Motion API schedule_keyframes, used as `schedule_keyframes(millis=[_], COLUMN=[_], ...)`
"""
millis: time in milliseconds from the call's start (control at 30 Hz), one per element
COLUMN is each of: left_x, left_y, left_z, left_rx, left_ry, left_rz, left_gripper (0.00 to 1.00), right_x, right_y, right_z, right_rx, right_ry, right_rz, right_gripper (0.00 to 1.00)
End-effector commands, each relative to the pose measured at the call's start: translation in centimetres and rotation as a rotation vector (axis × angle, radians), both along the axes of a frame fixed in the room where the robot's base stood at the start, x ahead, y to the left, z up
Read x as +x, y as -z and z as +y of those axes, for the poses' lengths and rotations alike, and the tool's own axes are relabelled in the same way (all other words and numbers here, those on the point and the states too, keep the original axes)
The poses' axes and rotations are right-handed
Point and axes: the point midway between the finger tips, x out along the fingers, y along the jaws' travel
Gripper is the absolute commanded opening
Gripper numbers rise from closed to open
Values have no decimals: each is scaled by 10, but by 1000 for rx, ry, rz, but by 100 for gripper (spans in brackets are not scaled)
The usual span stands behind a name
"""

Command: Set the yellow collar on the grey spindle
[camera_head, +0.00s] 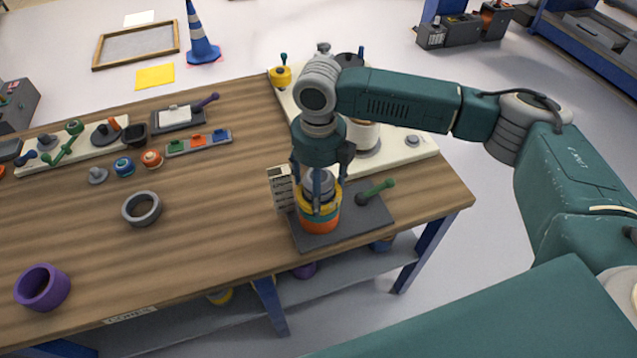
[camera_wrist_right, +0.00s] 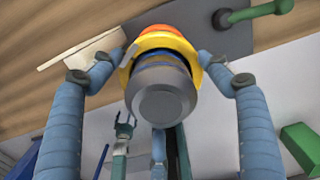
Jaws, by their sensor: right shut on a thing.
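The yellow collar (camera_head: 305,204) is around the grey spindle (camera_head: 320,178), low down, above an orange ring (camera_head: 320,224) with a thin teal band between. In the right wrist view the yellow collar (camera_wrist_right: 160,42) circles the grey spindle (camera_wrist_right: 163,98), whose round end faces the camera. My right gripper (camera_head: 319,206) comes from above and is shut on the yellow collar, one finger on each side in the right wrist view (camera_wrist_right: 166,57). The fingers hide part of the collar in the head view. My left gripper is not in view.
The spindle stands on a dark plate (camera_head: 345,228) with a green-handled lever (camera_head: 376,192) near the table's front right corner. A small pale panel (camera_head: 281,188) is just left.

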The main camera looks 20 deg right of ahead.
Motion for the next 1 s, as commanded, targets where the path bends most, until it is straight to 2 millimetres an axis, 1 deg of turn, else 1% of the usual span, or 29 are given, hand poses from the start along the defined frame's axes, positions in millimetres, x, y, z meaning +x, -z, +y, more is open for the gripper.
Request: schedule_keyframes(millis=[200, 233, 267, 300, 333, 667, 767, 867, 967, 1000], left_x=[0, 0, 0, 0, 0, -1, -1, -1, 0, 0], left_y=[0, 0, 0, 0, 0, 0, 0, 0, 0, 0], left_z=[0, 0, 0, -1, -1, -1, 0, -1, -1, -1], left_rx=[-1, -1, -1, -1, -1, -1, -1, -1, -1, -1], left_ry=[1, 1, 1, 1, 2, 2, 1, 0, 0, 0], left_rz=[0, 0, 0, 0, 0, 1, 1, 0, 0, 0], left_gripper=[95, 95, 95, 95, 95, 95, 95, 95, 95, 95], right_x=[0, 0, 0, 0, 0, 0, 1, 1, 1, 2], right_y=[0, 0, 0, 0, 0, -1, -4, -16, -35, -44], right_z=[0, 0, 0, 0, 0, 1, 2, 2, 1, 1], right_rx=[0, 0, 0, 0, 1, 3, 4, 6, 5, 5], right_ry=[0, 0, 0, 0, 0, -2, -3, -2, -3, -2], right_rz=[0, 0, 0, 0, -1, -2, -2, -3, -5, -6], right_gripper=[48, 82, 88, 96, 98, 98, 98, 98, 98, 98])
